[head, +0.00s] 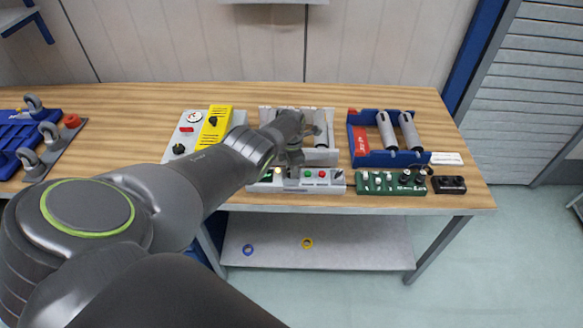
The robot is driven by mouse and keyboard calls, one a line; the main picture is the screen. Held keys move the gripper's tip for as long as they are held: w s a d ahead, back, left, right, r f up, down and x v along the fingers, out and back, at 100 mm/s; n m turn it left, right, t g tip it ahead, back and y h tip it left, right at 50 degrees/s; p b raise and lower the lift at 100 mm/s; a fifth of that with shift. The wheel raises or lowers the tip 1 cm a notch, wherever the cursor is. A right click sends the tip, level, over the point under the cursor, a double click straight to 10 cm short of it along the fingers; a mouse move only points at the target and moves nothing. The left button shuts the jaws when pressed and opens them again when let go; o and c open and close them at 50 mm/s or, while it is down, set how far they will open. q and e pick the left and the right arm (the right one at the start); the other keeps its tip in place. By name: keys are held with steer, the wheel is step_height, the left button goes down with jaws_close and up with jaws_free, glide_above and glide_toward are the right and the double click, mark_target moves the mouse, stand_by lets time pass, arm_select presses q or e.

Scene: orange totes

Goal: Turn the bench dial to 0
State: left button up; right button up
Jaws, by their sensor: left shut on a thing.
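A white control panel (328,188) lies along the front edge of the wooden bench, with green and red buttons and a small lit display at its left end. My left gripper (291,173) reaches down onto this panel, between the display and the buttons. It is shut on what appears to be the bench dial, which the fingers hide. The dial's pointer and its scale marks cannot be read. My right gripper is not in view.
A grey panel with a gauge (193,117) and a yellow box (215,127) stand left of the arm. A blue rack (376,157) with grey cylinders, a green panel (375,188) and a black box (449,184) stand right. Rings lie on the lower shelf (350,250).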

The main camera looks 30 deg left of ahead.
arm_select(q)
steer(key=o, duration=1)
steer(key=shift+c, duration=0.2)
steer(key=shift+r, duration=0.2)
steer(key=shift+w+r+b, duration=0.1)
steer(key=shift+r+b, duration=0.2)
steer(key=shift+r, duration=0.85)
step_height(320, 180, up, 15)
steer(key=b, duration=0.1)
steer(key=shift+b, duration=0.3)
steer(key=shift+f, duration=0.2)
